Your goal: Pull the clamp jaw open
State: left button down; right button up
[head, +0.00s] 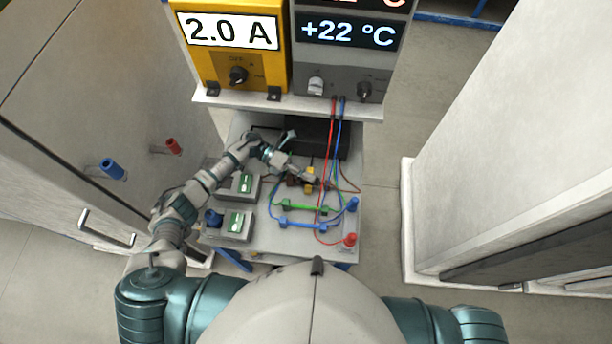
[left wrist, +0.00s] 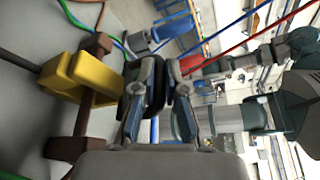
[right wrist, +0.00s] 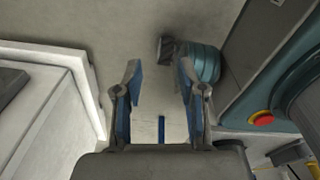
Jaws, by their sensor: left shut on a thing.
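A yellow block (left wrist: 85,72) sits on a brown bar-shaped frame (left wrist: 97,105) close to the left side of my left gripper in the left wrist view. These look like the clamp; the yellow block also shows in the head view (head: 310,178). My left gripper (left wrist: 160,85) is shut on a dark piece between its fingers; whether this is part of the clamp jaw I cannot tell. In the head view my left gripper (head: 316,181) is over the bench beside the yellow block. My right gripper (right wrist: 158,85) is open and empty, away from the bench.
Red and blue cables hang from the meter panel (head: 350,40) past the left gripper to the bench (head: 265,235). Green and blue bars (head: 305,224) lie nearby. Two switch boxes (head: 240,185) stand to the left. White cabinets flank both sides.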

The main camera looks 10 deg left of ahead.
aim_at(311, 172)
pick_arm(q)
jog(key=shift+w+d+n+b, duration=0.2)
jog(key=shift+n+b, duration=0.1)
jog(key=shift+b, duration=0.25)
jog(key=b, duration=0.1)
jog(key=w+n+g+b, duration=0.1)
jog(key=shift+r+n+h+b, duration=0.3)
jog(key=shift+h, duration=0.1)
pick_arm(e)
notch_tip(311, 172, down, 4)
pick_arm(q)
jog(key=w+n+b, duration=0.1)
jog(key=r+n+b, duration=0.1)
jog(key=b, duration=0.1)
jog(key=shift+w+a+h, duration=0.1)
jog(key=shift+w+h, duration=0.3)
jog(key=shift+w+n, duration=0.1)
jog(key=shift+n, duration=0.3)
pick_arm(e)
jog(key=w+a+r, duration=0.2)
jog(key=w+r, duration=0.1)
jog(key=w, duration=0.7)
jog(key=shift+w+a+r, duration=0.15)
jog(key=shift+r, duration=0.1)
